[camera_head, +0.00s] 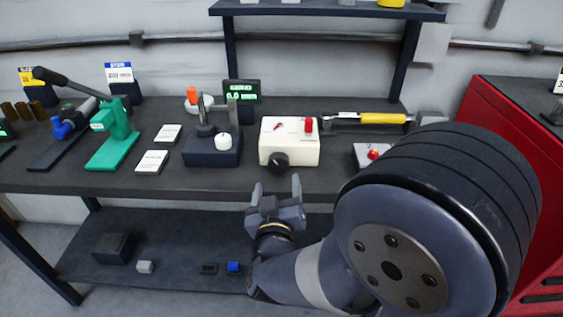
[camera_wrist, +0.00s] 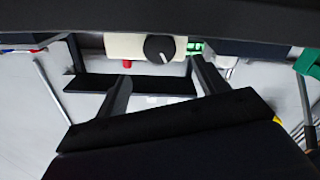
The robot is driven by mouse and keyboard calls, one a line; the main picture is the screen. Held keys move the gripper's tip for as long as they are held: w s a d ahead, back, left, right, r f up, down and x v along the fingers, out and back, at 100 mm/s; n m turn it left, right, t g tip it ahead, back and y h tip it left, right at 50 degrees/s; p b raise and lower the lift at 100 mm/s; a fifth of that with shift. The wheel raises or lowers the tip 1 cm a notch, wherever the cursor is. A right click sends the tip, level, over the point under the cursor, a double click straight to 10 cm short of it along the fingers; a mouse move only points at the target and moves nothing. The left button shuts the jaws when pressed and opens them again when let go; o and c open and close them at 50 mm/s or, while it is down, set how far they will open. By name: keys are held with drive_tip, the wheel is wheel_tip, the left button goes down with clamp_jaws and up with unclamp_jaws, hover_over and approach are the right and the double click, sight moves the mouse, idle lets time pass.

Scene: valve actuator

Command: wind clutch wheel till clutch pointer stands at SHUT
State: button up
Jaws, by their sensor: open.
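A cream-white box (camera_head: 298,148) stands near the bench's front edge. A black round wheel (camera_head: 278,161) sits on its front face; it also shows in the wrist view (camera_wrist: 159,48), with a pale line on it. A small red pointer (camera_head: 279,126) and an upright red handle (camera_head: 308,124) are on top of the box. Labels on the box are too small to read, so I cannot tell where the pointer stands against SHUT. My gripper (camera_head: 277,190) is open and empty, in front of and below the wheel, apart from it.
The dark bench (camera_head: 215,180) has a dark blue device (camera_head: 212,152) left of the box and a red-button box (camera_head: 370,155) on the right. A yellow-handled tool (camera_head: 382,118) lies behind.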

sight(279, 165)
drive_tip(key=w, duration=0.8)
drive_tip(key=shift+d, duration=0.1)
drive_tip(key=c, duration=1)
drive_tip(key=shift+f+m+b, duration=0.1)
drive_tip(key=shift+m+b, duration=0.2)
drive_tip(key=m+b, duration=0.2)
drive_tip(key=shift+d+f+b, duration=0.1)
drive_tip(key=shift+b, duration=0.25)
drive_tip(key=shift+m+b, duration=1.3)
drive_tip(key=shift+m, duration=0.4)
